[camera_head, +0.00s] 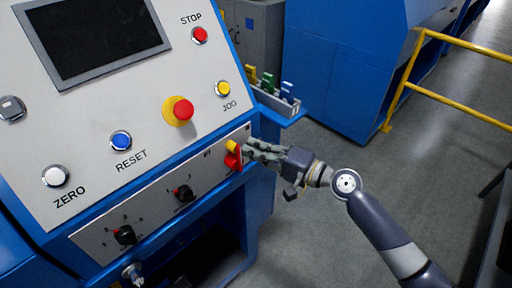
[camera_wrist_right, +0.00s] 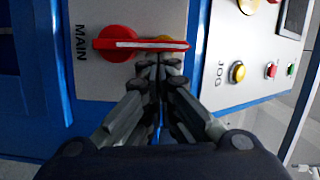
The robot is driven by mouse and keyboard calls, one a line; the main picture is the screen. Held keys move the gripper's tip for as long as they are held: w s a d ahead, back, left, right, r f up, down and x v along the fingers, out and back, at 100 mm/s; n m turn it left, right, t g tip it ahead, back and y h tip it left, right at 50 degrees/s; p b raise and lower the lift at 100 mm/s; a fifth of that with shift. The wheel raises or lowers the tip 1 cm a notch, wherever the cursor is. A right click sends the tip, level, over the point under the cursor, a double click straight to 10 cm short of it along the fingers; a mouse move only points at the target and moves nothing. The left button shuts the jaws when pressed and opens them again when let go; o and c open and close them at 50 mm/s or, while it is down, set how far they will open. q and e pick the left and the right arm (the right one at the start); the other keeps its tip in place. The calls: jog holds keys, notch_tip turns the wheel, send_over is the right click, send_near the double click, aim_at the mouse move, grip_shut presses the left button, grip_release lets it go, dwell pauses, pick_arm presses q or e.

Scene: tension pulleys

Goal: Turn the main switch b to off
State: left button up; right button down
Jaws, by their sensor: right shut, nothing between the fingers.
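The main switch (camera_head: 236,162) is a red rotary handle with a yellow part behind it, at the right end of the lower panel strip. In the right wrist view the red handle (camera_wrist_right: 115,44) lies across the picture, beside the label MAIN (camera_wrist_right: 81,42). My right gripper (camera_head: 251,150) is at the switch from the right, its fingers closed together with nothing between them. In the wrist view its fingertips (camera_wrist_right: 160,62) are right at the handle's long arm; I cannot tell if they touch it. My left gripper is not in view.
The panel carries a red-and-yellow emergency knob (camera_head: 180,110), a yellow JOG button (camera_head: 223,88), a blue RESET button (camera_head: 121,140) and black knobs (camera_head: 124,235). A tray of coloured tools (camera_head: 277,98) projects right of the panel. Open floor and a yellow rail (camera_head: 465,97) lie right.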

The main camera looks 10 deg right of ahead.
jog(key=shift+s+a+r+n+p, duration=0.4)
jog(key=shift+a+n, duration=0.1)
jog(key=shift+n, duration=0.2)
jog(key=shift+a, duration=0.1)
dwell(0.4)
